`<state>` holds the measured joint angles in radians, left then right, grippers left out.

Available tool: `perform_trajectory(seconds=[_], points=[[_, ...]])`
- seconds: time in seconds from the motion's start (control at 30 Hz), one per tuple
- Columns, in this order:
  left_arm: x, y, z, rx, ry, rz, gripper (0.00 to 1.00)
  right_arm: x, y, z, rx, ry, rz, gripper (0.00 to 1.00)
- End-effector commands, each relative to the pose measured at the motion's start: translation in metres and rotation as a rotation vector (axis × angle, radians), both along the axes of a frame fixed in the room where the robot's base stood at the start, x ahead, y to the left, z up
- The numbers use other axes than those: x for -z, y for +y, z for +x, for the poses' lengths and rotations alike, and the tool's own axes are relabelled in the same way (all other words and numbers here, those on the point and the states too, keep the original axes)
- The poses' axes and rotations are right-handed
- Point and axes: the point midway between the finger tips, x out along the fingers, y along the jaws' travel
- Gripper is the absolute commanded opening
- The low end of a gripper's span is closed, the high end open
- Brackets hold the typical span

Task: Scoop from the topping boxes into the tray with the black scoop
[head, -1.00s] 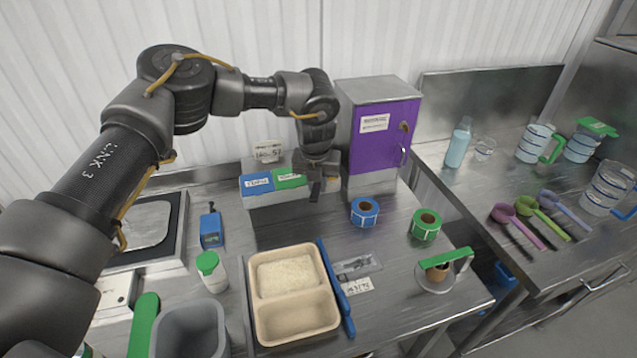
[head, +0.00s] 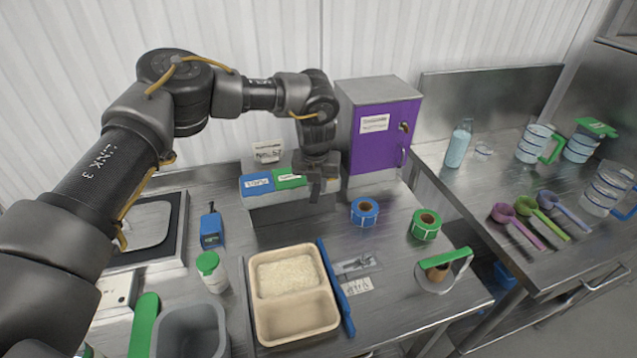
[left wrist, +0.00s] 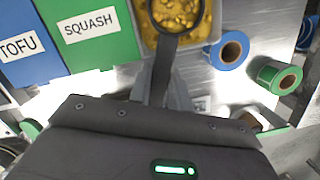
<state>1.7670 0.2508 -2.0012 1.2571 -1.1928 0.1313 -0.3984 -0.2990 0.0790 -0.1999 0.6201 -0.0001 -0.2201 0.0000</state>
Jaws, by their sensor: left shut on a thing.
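My left gripper (head: 318,186) is at the right end of the topping boxes, shut on the handle of the black scoop (left wrist: 164,62). In the left wrist view the scoop's round bowl is over or in an open box of yellow pieces (left wrist: 193,12); I cannot tell how deep. Next to it are the green squash lid (head: 289,181) and blue tofu lid (head: 257,185), both closed. The tan tray (head: 294,299) has two compartments: the far one holds white rice (head: 288,275), the near one is empty. My right gripper is not in view.
A purple-fronted cabinet (head: 378,138) stands behind the gripper to the right. Blue (head: 365,211) and green (head: 426,224) label rolls stand to the right. A blue utensil (head: 335,289) lies along the tray's right side. A green-capped bottle (head: 212,271) stands left of the tray.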

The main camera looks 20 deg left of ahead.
Motion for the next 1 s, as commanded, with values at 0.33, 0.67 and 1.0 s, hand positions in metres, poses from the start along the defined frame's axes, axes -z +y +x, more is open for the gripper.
perform_trajectory(seconds=[0.33, 0.67, 1.0], points=[[0.0, 0.002, 0.014, 0.0, -0.003, -0.001, 0.0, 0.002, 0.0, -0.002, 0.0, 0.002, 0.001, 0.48], [-0.014, 0.001, 0.017, 0.001, -0.011, -0.001, 0.0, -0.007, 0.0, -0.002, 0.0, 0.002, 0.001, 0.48], [-0.032, 0.001, 0.014, 0.001, -0.004, -0.001, 0.0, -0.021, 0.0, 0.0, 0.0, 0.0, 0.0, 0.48]])
